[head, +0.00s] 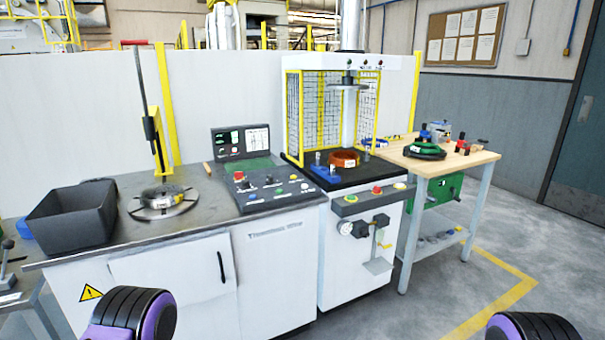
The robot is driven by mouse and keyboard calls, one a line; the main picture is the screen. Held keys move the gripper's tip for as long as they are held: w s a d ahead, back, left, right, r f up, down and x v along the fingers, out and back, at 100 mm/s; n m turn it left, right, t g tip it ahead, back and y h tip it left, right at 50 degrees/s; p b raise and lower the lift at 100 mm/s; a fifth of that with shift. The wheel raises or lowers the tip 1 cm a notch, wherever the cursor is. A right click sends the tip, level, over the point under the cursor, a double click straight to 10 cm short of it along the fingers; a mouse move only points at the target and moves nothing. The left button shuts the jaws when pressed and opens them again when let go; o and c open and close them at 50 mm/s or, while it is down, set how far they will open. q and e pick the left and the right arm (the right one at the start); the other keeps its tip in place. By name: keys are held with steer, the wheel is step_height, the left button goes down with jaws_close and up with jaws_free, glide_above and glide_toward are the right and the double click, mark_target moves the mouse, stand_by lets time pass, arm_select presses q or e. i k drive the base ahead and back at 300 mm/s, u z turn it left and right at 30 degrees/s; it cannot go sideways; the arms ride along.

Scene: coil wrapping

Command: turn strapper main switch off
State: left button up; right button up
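A sloped control panel (268,190) with several coloured buttons and knobs sits on the grey counter, with a red button (239,176) at its upper left. An upright display panel (240,141) stands behind it. To the right is a machine with a yellow mesh cage (323,112) around an orange coil (343,159). Its front button box (372,194) carries a red button on yellow (377,189). I cannot tell which control is the strapper main switch, nor its position. My two arms show only as black and purple parts at the bottom edge; both grippers are out of view.
A black bin (72,222) and a round metal turntable (163,203) stand on the counter at left. A wooden table (452,158) at right holds a green coil (424,150) and tools. A gauge (345,228) and valve stick out below the button box. The floor at right is clear.

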mark_target(238, 175)
steer(key=z, duration=0.8)
steer(key=i, duration=1.35)
steer(key=u, duration=0.25)
